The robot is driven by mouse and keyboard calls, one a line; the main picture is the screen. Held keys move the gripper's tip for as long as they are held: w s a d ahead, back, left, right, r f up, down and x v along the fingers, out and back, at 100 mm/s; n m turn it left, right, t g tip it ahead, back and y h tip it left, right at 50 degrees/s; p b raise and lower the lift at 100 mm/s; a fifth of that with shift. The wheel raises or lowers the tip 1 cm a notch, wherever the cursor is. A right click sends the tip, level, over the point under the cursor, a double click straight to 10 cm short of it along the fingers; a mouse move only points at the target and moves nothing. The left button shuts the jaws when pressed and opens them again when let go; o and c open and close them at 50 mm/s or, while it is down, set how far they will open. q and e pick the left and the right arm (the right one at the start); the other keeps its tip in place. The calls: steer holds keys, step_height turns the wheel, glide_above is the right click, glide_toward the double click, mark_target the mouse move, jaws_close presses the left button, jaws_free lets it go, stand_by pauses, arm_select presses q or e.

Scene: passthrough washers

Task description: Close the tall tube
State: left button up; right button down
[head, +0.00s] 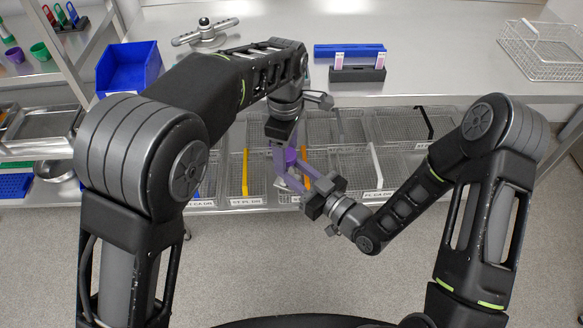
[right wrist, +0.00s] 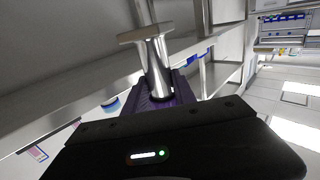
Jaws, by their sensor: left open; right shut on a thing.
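A shiny steel, tube-like piece (right wrist: 157,68) with a flared neck and a wide flat end stands between the purple fingers of my right gripper (right wrist: 158,100) in the right wrist view. My right gripper (head: 298,172) is shut on it; in the head view the fingers mostly hide it. My left gripper (head: 289,153) is open, pointing down, its purple fingers very close to the right ones. A small purple part (head: 291,156) shows between the grippers; I cannot tell whether it is a cap or a finger. I cannot tell whether the tube is closed.
Wire baskets (head: 400,128) with labels sit on a shelf below and behind the grippers. On the steel counter (head: 430,40) are a blue bin (head: 128,66), a blue bar (head: 348,50), a dark rack (head: 358,74), a hub with arms (head: 206,33) and a wire basket (head: 540,52).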

arm_select(q)
steer(key=shift+c, duration=0.6)
jaws_close()
steer(key=m, duration=0.6)
steer(key=shift+m, duration=0.4)
steer(key=m, duration=0.8)
steer(key=shift+f+m, duration=0.1)
steer(key=shift+m, duration=0.3)
steer(key=m, duration=0.5)
steer(key=shift+m, duration=0.4)
steer(key=m, duration=0.7)
steer(key=shift+o, duration=1)
jaws_free()
